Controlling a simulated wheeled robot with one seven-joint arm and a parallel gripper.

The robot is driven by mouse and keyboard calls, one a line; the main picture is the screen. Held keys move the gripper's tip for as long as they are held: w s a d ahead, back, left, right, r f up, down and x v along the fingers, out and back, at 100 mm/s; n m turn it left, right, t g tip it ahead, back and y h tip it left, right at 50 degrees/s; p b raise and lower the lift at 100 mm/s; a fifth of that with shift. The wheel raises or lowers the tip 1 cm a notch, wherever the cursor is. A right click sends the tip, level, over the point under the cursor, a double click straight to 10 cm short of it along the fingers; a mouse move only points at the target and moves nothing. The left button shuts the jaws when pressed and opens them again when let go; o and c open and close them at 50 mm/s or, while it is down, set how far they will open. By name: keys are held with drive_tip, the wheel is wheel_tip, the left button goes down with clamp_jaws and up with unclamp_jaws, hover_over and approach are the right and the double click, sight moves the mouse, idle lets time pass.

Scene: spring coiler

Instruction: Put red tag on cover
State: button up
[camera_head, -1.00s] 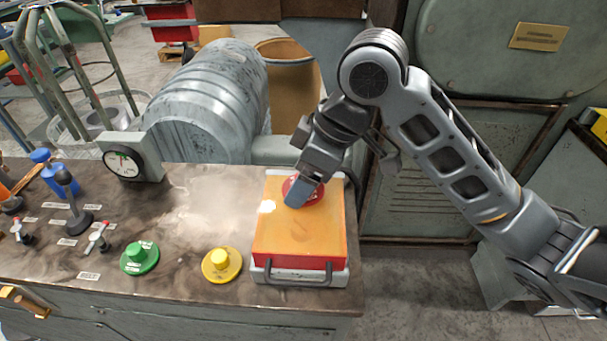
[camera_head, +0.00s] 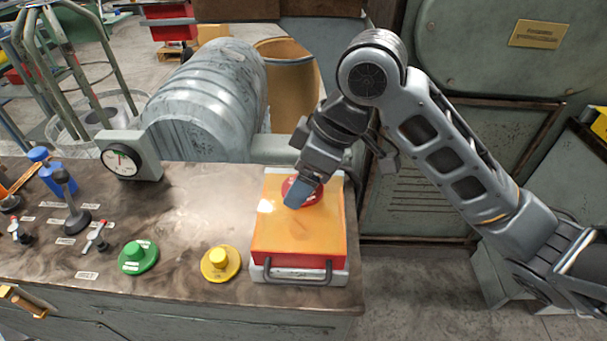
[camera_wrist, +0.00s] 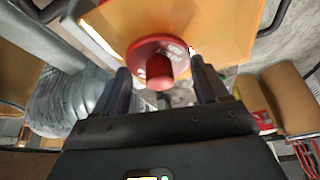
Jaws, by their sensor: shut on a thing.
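The red tag (camera_head: 312,189) is a round red disc with white lettering, at the far part of the cover's top. In the wrist view the red tag (camera_wrist: 150,45) shows a raised middle knob between my two fingers. My gripper (camera_head: 297,194) reaches down over the cover and is shut on the tag; it also shows in the wrist view (camera_wrist: 160,70). The cover (camera_head: 295,232) is a box with an orange top and red sides. The tag looks on or just above the top; I cannot tell if they touch. My gripper hides part of the tag.
The cover sits in a pale tray with a dark front handle (camera_head: 297,276), at the bench's right edge. A yellow button (camera_head: 220,262), a green button (camera_head: 138,257), levers and a dial gauge (camera_head: 122,160) stand to the left. A ribbed grey housing (camera_head: 210,100) is behind.

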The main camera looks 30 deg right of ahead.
drive_tip(key=shift+f, duration=0.3)
drive_tip(key=o, duration=1.1)
drive_tip(key=shift+r, duration=0.15)
drive_tip(key=v, duration=0.8)
drive_tip(key=shift+p, duration=0.35)
wheel_tip(320, 180, up, 13)
drive_tip(key=p, duration=1.1)
drive_tip(key=shift+f+p, duration=0.2)
drive_tip(key=shift+p, duration=0.1)
